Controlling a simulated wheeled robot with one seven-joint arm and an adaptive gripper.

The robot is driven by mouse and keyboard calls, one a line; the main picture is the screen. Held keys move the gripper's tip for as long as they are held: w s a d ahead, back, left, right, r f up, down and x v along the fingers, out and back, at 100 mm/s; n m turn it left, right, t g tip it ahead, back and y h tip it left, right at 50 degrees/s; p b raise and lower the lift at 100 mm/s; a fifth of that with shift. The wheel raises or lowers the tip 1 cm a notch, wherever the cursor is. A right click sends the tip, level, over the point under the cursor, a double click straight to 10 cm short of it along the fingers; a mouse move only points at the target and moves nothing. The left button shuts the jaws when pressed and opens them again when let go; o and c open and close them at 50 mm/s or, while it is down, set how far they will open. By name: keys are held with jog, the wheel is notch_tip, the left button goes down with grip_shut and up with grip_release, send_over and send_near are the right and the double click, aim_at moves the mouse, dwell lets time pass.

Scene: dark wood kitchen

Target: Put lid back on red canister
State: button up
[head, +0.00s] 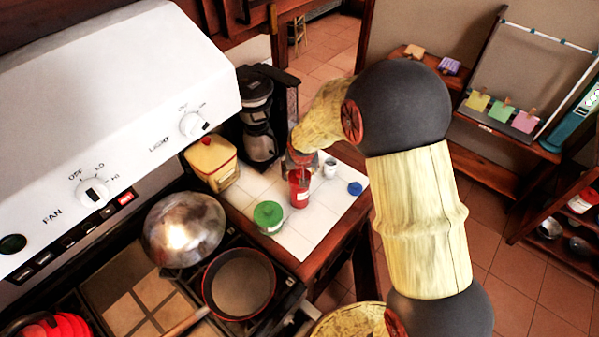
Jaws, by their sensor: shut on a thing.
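The red canister (299,193) stands upright on the white tiled counter, in the middle of the head view. My gripper (301,167) points down directly over its top and hides much of the upper part. The gripper is shut on a small reddish thing, apparently the lid; its outline is too small and covered to make out well. I cannot tell whether this thing touches the canister's rim.
A green-lidded jar (268,215), a white cup-like container (330,168) and a blue round piece (355,188) stand close around the canister. A coffee maker (259,125) and yellow canister (212,162) are behind. The stove with a pan (240,284) lies front left.

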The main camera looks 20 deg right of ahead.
dwell(0.4)
jog(key=o, duration=1)
jog(key=shift+o, duration=0.8)
jog(key=o, duration=0.3)
jog(key=shift+r, duration=0.15)
jog(key=shift+r+p, duration=2)
jog(key=shift+r, duration=1.4)
jog(key=shift+c, duration=0.2)
grip_shut()
